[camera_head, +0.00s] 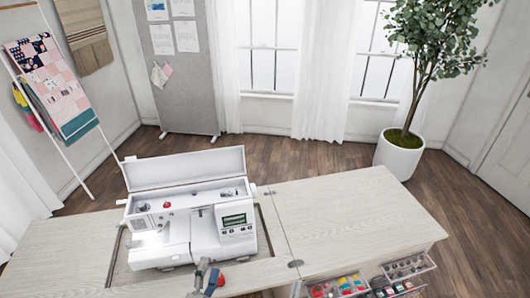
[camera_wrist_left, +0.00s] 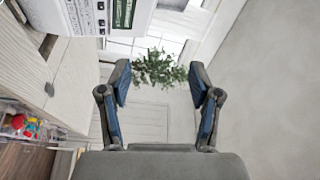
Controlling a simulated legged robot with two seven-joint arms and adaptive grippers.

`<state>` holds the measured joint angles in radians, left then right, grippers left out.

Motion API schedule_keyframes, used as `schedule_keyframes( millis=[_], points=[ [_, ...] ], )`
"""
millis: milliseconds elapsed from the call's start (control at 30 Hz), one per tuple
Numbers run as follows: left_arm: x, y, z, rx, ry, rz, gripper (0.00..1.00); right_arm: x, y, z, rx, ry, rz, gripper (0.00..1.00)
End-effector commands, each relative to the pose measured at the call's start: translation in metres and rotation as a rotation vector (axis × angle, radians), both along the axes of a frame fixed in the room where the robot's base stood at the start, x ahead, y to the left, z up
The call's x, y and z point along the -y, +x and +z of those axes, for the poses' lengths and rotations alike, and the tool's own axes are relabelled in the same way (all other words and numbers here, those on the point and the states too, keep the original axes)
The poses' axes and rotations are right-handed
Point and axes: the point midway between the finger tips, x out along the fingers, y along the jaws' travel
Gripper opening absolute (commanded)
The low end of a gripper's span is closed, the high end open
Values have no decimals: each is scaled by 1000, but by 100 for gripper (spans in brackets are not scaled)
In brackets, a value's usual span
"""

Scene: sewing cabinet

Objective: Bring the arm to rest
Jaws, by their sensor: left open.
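My left gripper (camera_head: 208,278) shows at the bottom of the head view, in front of the sewing machine (camera_head: 190,233) near the cabinet's front edge. In the left wrist view its two blue-padded fingers (camera_wrist_left: 161,85) are spread apart with nothing between them. The machine is white, with its lid raised, and sits in the opening of the pale wood cabinet top (camera_head: 350,215). Part of it shows at the upper left of the wrist view (camera_wrist_left: 70,15). My right gripper is in neither view.
Pulled-out drawers (camera_head: 340,285) with colourful sewing supplies stick out at the front right of the cabinet. The right half of the cabinet top is bare. A potted tree (camera_head: 400,153) stands behind it, and a quilt rack (camera_head: 55,85) stands at the left.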

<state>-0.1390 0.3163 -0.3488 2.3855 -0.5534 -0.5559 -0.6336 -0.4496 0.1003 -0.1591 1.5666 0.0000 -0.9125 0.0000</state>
Motion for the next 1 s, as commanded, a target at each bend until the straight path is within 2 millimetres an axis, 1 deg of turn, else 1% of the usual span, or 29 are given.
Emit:
schedule_keyframes(
  millis=[33,67,100,167,200,267,300,367,400,433,500,633,667,700,733,867,900,967,1000],
  points=[
    [-17,-9,-39,-171,-138,68,63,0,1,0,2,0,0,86],
    [-27,-16,-61,-269,-216,112,63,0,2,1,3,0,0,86],
    [-37,-29,-90,-393,-318,171,63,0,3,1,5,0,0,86],
    [-48,-52,-129,-562,-451,259,63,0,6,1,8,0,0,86],
    [-53,-68,-150,-660,-523,316,63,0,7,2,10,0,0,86],
    [-57,-94,-177,-789,-619,395,63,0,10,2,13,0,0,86],
    [-59,-110,-192,-865,-674,444,63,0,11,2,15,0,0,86],
    [-60,-135,-211,-968,-743,515,63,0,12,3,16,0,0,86],
    [-60,-151,-221,-1031,-784,560,63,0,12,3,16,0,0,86],
    [-60,-163,-228,-1076,-812,594,63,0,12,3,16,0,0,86],
    [-59,-190,-242,-1173,-871,669,63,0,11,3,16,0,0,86],
    [-55,-240,-259,-1339,-958,810,63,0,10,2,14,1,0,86],
    [-55,-240,-268,-1349,-961,820,63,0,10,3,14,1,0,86],
    [-54,-235,-283,-1350,-954,819,63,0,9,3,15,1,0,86],
    [-54,-233,-293,-1352,-951,820,63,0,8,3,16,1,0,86],
    [-53,-228,-341,-1367,-941,827,63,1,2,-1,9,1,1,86],
    [-52,-228,-357,-1374,-937,830,63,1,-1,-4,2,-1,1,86],
    [-52,-230,-383,-1382,-932,835,63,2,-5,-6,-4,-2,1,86],
    [-52,-232,-402,-1389,-928,837,63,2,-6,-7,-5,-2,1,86]
  ],
)
